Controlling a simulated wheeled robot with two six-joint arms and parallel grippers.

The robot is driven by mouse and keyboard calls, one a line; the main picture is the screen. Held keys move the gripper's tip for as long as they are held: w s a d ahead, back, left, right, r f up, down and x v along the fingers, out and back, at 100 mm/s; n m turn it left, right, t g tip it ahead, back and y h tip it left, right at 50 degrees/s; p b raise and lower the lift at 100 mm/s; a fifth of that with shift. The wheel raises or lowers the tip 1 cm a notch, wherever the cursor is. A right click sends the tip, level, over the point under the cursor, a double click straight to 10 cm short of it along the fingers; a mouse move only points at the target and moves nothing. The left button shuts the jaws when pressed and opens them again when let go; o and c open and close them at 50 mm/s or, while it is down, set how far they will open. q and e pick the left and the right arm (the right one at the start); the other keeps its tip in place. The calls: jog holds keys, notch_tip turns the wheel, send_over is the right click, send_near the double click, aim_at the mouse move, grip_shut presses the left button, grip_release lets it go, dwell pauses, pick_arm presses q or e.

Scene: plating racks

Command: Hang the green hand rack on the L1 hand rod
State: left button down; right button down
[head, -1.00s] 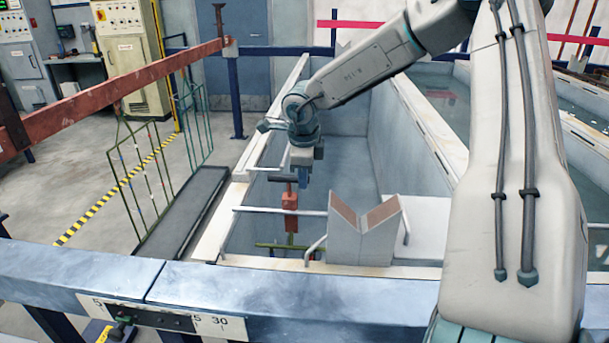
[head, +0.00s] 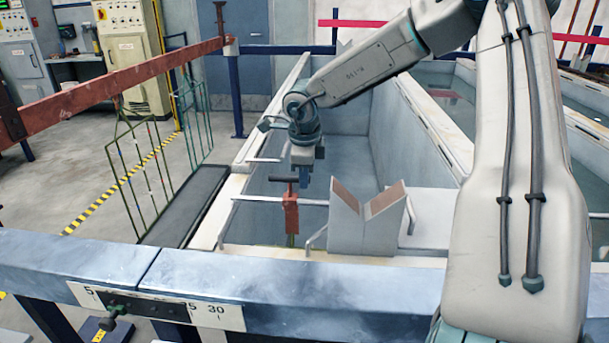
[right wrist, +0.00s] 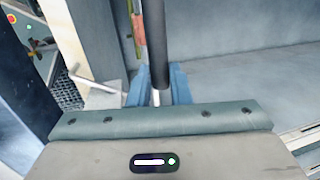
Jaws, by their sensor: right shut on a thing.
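My right gripper (head: 305,181) is over the near end of the left tank, shut on the black handle (head: 284,180) of the hand rack. The right wrist view shows this handle (right wrist: 157,45) between the blue fingers. Below the handle hangs a red block (head: 291,213), level with a thin grey rod (head: 258,199) that reaches in from the tank's left wall. I cannot tell whether the block touches that rod. The rack's green part shows as a thin strip in the right wrist view (right wrist: 136,32); its lower part is hidden. No L1 label is legible. My left gripper is out of view.
A grey V-shaped bracket (head: 345,225) stands close right of the block. Another rod (head: 263,160) lies farther back. A blue beam (head: 200,265) crosses the front.

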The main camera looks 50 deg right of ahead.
dwell(0.3)
jog(key=c, duration=1.3)
grip_release()
jog(key=shift+o, duration=0.2)
jog(key=shift+s+a, duration=0.1)
jog(key=shift+r, duration=0.35)
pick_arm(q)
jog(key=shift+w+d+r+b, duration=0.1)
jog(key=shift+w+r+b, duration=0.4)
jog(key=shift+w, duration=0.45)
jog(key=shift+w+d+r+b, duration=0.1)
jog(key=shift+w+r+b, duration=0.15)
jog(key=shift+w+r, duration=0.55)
pick_arm(e)
jog(key=v, duration=1)
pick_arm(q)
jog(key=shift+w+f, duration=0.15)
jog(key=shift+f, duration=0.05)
pick_arm(e)
jog(key=shift+r, duration=0.1)
